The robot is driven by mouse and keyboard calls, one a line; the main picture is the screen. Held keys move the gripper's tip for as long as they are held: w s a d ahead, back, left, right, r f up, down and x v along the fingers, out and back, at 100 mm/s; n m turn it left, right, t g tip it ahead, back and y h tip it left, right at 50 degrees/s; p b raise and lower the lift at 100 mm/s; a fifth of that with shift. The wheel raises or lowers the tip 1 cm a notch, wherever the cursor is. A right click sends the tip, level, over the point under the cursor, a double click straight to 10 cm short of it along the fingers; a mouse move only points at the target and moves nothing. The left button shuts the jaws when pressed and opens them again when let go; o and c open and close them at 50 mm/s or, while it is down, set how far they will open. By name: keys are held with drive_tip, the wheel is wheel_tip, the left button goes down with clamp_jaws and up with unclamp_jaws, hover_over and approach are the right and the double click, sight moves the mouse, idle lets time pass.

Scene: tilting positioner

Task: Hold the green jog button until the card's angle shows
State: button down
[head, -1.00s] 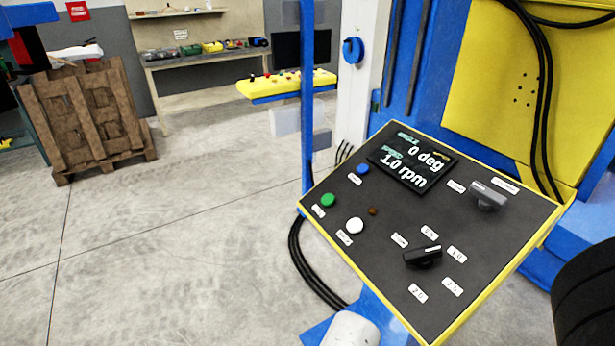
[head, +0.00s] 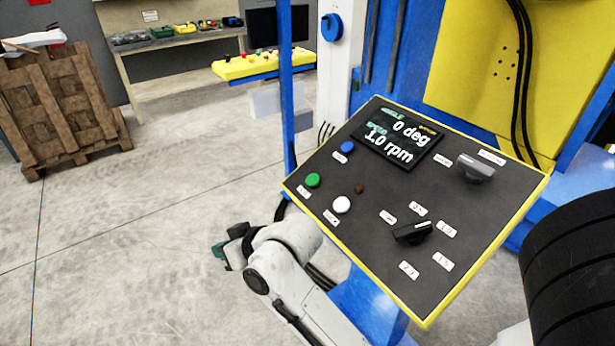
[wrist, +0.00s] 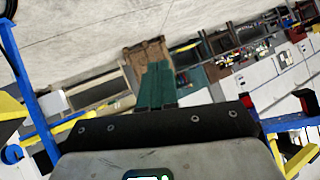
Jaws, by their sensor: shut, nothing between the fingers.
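The green jog button (head: 313,180) is on the left edge of the sloped dark control panel (head: 300,190), below a blue button (head: 348,146) and above a white button (head: 342,204). The panel's display (head: 398,138) reads 0 deg and 1.0 rpm. My gripper (head: 220,251) is left of and below the panel in the head view, apart from the green button. Its teal fingers show together in the wrist view (wrist: 157,86), with nothing between them. I cannot make out a card with an angle.
The panel has a black speed knob (head: 412,232) and a grey switch (head: 476,168). A blue post (head: 287,90) rises behind its left edge. A black rounded thing (head: 575,265) is at the right. Open concrete floor (head: 130,240) lies to the left.

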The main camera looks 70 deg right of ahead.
drive_tip(key=w+d+r+m+t+h, duration=0.1)
drive_tip(key=w+d+r+m+t, duration=0.2)
drive_tip(key=r, duration=0.4)
drive_tip(key=w+d+r+t, duration=0.3)
drive_tip(key=w+r, duration=0.2)
drive_tip(key=r, duration=0.1)
wheel_tip(320, 180, up, 25)
drive_tip(key=n+g+h+b, duration=0.5)
drive_tip(key=n+g+h, duration=1.7)
drive_tip(key=n, duration=1)
hover_over(312, 179)
drive_tip(key=w, duration=0.1)
drive_tip(key=t+h, duration=0.2)
drive_tip(key=s+d+f+m+g+y+b, duration=0.1)
drive_tip(key=s+d+f+m+g+y, duration=0.15)
drive_tip(key=f+m+y, duration=0.25)
drive_tip(key=s+d+f+m+g+y, duration=0.1)
drive_tip(key=s+f+m+g+y, duration=0.2)
drive_tip(key=f+m+y, duration=0.2)
drive_tip(key=w+a+f+m+t+y+b, duration=0.1)
drive_tip(key=w+a+f+t+y, duration=0.1)
drive_tip(key=w+a+f+y, duration=0.2)
drive_tip(key=w+a+f+m+t+y, duration=0.2)
drive_tip(key=a+f+y, duration=0.4)
drive_tip(key=f, duration=0.3)
drive_tip(key=w+t, duration=0.1)
drive_tip(key=w, duration=0.1)
drive_tip(key=shift+w+a+m+t+y+b, duration=0.2)
drive_tip(key=shift+w+m+t+y+b, duration=0.1)
drive_tip(key=shift+w+t+b, duration=0.1)
